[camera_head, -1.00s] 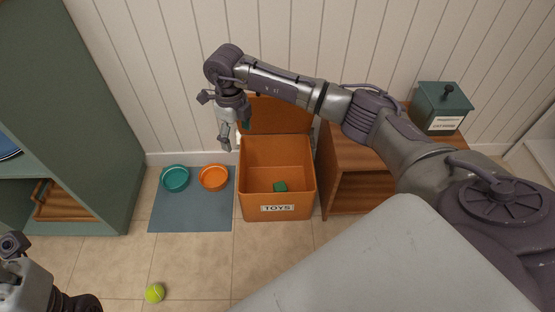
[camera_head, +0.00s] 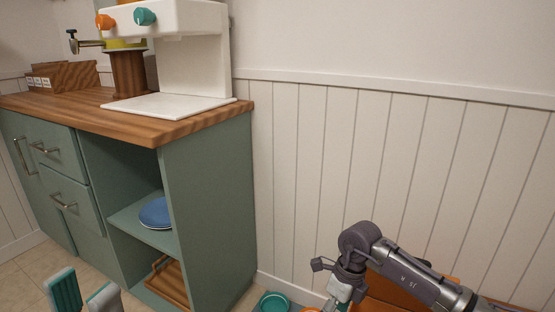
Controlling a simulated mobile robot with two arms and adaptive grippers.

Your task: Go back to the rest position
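My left gripper (camera_head: 86,294) is at the bottom left edge, in front of the green cabinet. Its two teal-padded fingers point up and stand apart, with nothing between them. My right gripper (camera_head: 338,292) hangs at the bottom edge, right of centre, over the orange toy box (camera_head: 385,288). Its fingertips are cut off by the frame, so I cannot tell whether it is open. Most of the box is out of view or behind my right arm.
A green cabinet (camera_head: 207,205) with a wooden top (camera_head: 60,104) stands on the left, with a white coffee machine (camera_head: 193,62) on it. A blue plate (camera_head: 155,212) and a wooden tray (camera_head: 168,283) are on its shelves.

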